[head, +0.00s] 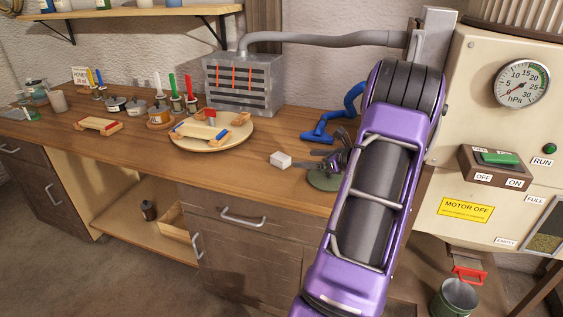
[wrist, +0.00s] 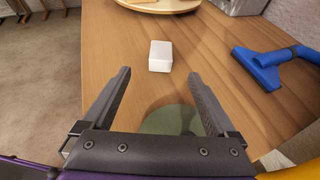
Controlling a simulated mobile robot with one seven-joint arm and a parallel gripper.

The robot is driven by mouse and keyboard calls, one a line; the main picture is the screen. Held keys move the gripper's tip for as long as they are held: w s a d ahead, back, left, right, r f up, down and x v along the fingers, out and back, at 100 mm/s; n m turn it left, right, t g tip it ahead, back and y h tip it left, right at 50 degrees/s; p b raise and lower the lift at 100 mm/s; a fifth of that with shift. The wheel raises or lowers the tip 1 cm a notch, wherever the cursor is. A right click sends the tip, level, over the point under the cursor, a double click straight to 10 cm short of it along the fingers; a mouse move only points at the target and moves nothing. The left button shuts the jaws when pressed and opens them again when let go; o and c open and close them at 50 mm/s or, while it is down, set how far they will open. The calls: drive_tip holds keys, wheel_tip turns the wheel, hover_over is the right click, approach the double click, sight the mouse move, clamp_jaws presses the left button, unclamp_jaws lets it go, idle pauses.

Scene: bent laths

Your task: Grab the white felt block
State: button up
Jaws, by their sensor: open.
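The white felt block (head: 281,160) lies on the wooden bench top, right of the round board in the head view. In the wrist view the block (wrist: 160,56) is ahead of my gripper (wrist: 159,80), roughly centred and a little beyond the fingertips. My gripper is open, with nothing between its fingers. In the head view my gripper (head: 318,160) is dark, partly hidden by my arm, and is to the right of the block.
A round wooden board (head: 185,138) with small parts is beyond the block. A blue nozzle (wrist: 272,62) lies to the right. A green disc (wrist: 172,120) is below my gripper. The bench's left edge (wrist: 82,60) is near; bench around the block is clear.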

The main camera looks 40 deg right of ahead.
sight(282, 157)
drive_tip(key=x, duration=0.6)
drive_tip(key=shift+w+f, duration=0.25)
drive_tip(key=shift+w, duration=0.05)
drive_tip(key=shift+r+b+x, duration=0.2)
drive_tip(key=shift+b+x, duration=0.1)
drive_tip(key=shift+x, duration=2.8)
drive_tip(key=shift+w+d, duration=0.1)
drive_tip(key=c, duration=1.4)
